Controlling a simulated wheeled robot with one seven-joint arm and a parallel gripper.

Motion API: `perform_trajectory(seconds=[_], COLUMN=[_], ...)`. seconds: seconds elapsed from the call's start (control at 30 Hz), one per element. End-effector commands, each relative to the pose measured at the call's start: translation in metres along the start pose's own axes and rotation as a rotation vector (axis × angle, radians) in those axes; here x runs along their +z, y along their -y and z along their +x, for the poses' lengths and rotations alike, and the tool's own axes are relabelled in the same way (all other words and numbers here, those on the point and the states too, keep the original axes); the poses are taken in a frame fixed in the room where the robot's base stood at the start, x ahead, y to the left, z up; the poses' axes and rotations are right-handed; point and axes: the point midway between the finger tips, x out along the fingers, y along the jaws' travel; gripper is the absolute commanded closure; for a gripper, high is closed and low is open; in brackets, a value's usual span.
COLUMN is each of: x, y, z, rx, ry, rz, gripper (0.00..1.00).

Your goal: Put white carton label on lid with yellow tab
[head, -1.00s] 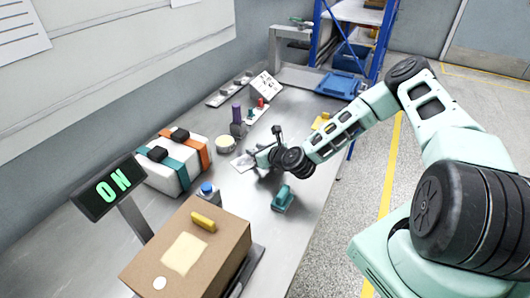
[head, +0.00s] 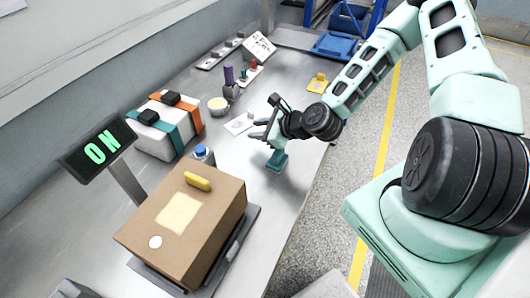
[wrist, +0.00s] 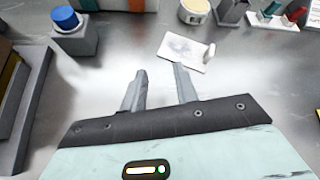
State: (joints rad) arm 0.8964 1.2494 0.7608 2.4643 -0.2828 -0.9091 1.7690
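The white carton label (head: 238,124) lies flat on the steel bench, a small card with a raised white tab at one end. In the wrist view the label (wrist: 184,50) lies just beyond the fingertips. My gripper (head: 254,129) is open and empty, to the right of the label and apart from it; its spread fingers also show in the wrist view (wrist: 158,72). The brown carton's lid (head: 222,192) carries a yellow tab (head: 198,181), a pale square patch (head: 180,214) and a white round spot. The carton is at the front of the bench.
The carton sits on a dark scale (head: 243,232) by an ON display (head: 98,150). A blue-topped button box (head: 204,155), a strapped white case (head: 155,137) and a cream round tub (head: 217,105) stand left.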

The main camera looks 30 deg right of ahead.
Motion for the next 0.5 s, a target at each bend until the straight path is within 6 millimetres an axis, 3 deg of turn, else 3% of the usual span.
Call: perform_trajectory(seconds=[0.1, 0.27, 0.5], x=[0.017, 0.037, 0.078], y=[-0.036, -0.079, -0.125], z=[-0.003, -0.021, -0.076], rx=[0.186, 0.449, 0.814], ry=[-0.050, -0.087, -0.046], rz=[-0.355, -0.870, -1.601], gripper=[0.70, 0.70, 0.70])
